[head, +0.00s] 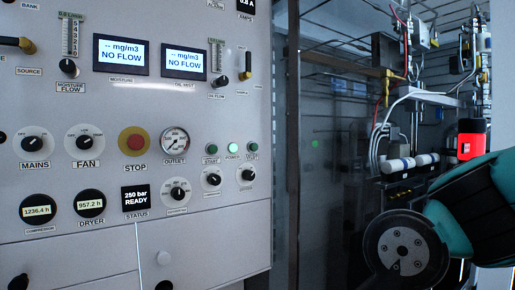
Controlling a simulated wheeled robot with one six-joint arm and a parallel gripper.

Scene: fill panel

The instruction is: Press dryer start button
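The grey control panel (110,185) fills the left and middle of the head view. A row of three small round green buttons or lamps sits right of its centre. The left one (211,149) has a label that seems to read START. The middle one (233,148) is brightest, over a label that looks like POWER. The right one (252,147) has a label too small to read surely, so I cannot tell which is the dryer start button. My gripper is not in view; only my teal and black arm shows at the lower right, apart from the panel.
A red STOP button (134,142), an outlet gauge (175,141) and several knobs are near the green row. A DRYER hour meter (90,204) and a status screen (136,199) reading 250 bar READY are below. Pipes and a red-black component (471,140) stand at right.

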